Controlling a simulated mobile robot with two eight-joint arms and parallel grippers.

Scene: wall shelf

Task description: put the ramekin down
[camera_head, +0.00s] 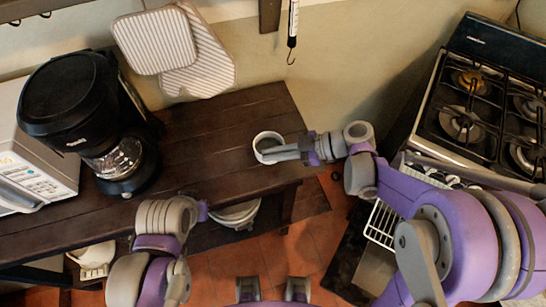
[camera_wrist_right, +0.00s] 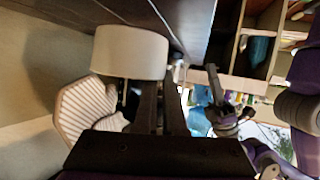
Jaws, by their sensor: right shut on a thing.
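The ramekin (camera_head: 259,140) is a small white round cup over the right end of the dark wooden shelf (camera_head: 215,143). It looks upright, with its open top facing up. In the right wrist view the ramekin (camera_wrist_right: 130,52) shows its plain side close to the dark wood; I cannot tell whether it touches. My right gripper (camera_head: 272,154) is shut on the ramekin's near right side, and its fingers (camera_wrist_right: 160,108) reach the cup in the wrist view. My left arm shows at lower left, but its fingers do not show clearly.
A black coffee maker (camera_head: 75,95) and a white microwave (camera_head: 35,165) stand on the left of the shelf. Striped pot holders (camera_head: 155,42) and a hook scale (camera_head: 292,25) hang on the wall. A stove (camera_head: 470,110) is at right. The shelf's middle is bare.

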